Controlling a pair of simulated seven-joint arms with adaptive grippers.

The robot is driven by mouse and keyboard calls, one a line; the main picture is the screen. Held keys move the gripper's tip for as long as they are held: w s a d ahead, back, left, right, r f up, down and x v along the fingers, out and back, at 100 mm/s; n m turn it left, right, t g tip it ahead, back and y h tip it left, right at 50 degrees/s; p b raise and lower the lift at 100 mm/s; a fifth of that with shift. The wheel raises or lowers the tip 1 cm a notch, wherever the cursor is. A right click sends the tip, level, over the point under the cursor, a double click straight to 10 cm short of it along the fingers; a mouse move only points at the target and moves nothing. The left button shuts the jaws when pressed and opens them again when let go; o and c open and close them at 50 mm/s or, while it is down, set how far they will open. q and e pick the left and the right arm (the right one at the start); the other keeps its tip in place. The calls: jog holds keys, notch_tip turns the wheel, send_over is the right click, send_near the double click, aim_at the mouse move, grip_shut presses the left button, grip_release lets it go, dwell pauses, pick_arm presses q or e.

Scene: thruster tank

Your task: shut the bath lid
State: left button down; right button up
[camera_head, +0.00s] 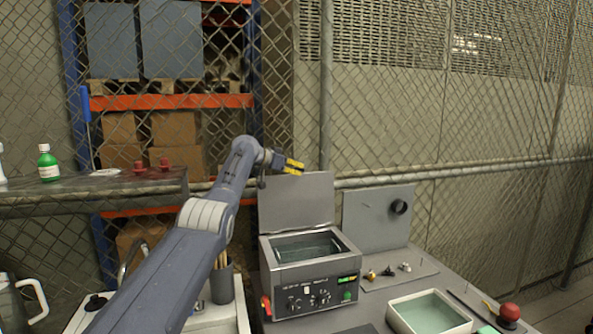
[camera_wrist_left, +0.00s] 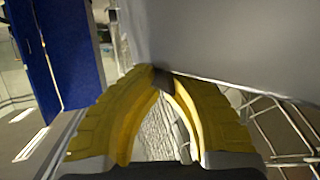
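The bath (camera_head: 310,272) is a grey metal box with a control panel on its front and liquid in its open basin. Its lid (camera_head: 297,203) stands upright at the back. My left gripper (camera_head: 294,166) is at the lid's top edge, with yellow fingers. In the left wrist view the two fingertips (camera_wrist_left: 163,76) meet, with a small dark patch between them. The grey lid (camera_wrist_left: 240,45) fills the upper right there, its edge close to the tips. I cannot tell whether they touch it. My right gripper is not in view.
A tray with pale green liquid (camera_head: 462,326) and a red knob (camera_head: 509,312) are at the right of the bench. Small metal parts (camera_head: 387,272) lie beside the bath, before a grey upright panel (camera_head: 365,220). A mesh fence (camera_head: 440,130) stands behind.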

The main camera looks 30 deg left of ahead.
pick_arm(q)
jog(key=shift+s+d, duration=0.1)
jog(key=shift+s, duration=0.1)
jog(key=s+d+f+m+t+y, duration=0.1)
jog(key=s+d+f+m+t, duration=0.2)
jog(key=s+d, duration=0.6)
jog(key=shift+s+d+m+t, duration=0.25)
jog(key=shift+m+t, duration=0.25)
jog(key=shift+m, duration=0.4)
dwell(0.8)
